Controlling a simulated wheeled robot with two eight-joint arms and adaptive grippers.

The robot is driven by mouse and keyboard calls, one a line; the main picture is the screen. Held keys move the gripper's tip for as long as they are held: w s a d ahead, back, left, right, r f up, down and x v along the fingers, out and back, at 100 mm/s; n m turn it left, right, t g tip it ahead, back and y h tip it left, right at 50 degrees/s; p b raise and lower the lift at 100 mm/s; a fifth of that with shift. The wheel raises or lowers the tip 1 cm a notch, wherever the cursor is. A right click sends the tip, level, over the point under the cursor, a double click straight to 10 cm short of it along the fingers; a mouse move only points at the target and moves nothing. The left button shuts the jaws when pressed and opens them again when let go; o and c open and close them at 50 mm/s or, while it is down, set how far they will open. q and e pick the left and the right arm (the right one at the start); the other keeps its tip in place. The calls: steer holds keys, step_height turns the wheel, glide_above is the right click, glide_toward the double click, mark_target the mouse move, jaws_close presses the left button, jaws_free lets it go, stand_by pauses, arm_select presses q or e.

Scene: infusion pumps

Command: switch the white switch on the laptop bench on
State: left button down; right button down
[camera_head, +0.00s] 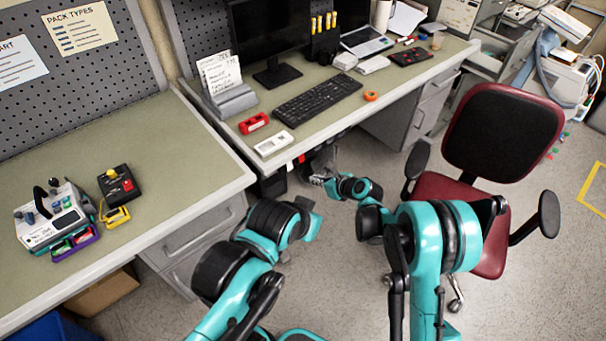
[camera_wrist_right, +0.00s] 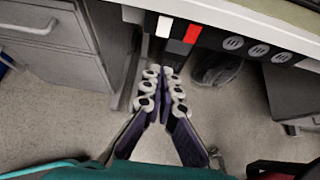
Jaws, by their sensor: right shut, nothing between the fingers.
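My right gripper (camera_head: 318,179) is shut and empty, close to the front edge of the laptop bench (camera_head: 330,121). In the right wrist view its closed fingertips (camera_wrist_right: 165,74) point toward the underside of that bench. The white switch (camera_wrist_right: 164,26) shows there on a dark strip under the bench edge, just beyond the fingertips and slightly left. A gap appears between the fingertips and the switch. I cannot tell its on or off position.
A red switch (camera_wrist_right: 193,33) sits right of the white one on the same strip, with round sockets (camera_wrist_right: 233,43) further right. A red chair (camera_head: 480,195) stands right of my right arm. A drawer unit (camera_wrist_right: 50,50) is at left in the wrist view.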

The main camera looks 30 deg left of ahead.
mark_target(290, 165)
steer(key=a+r+b+x, duration=0.1)
steer(key=b+x, duration=0.2)
steer(key=x, duration=1)
steer(key=shift+w+r, duration=0.2)
steer(key=shift+w+a+f+b, duration=0.1)
steer(key=shift+a+b, duration=0.1)
steer(key=shift+b, duration=0.2)
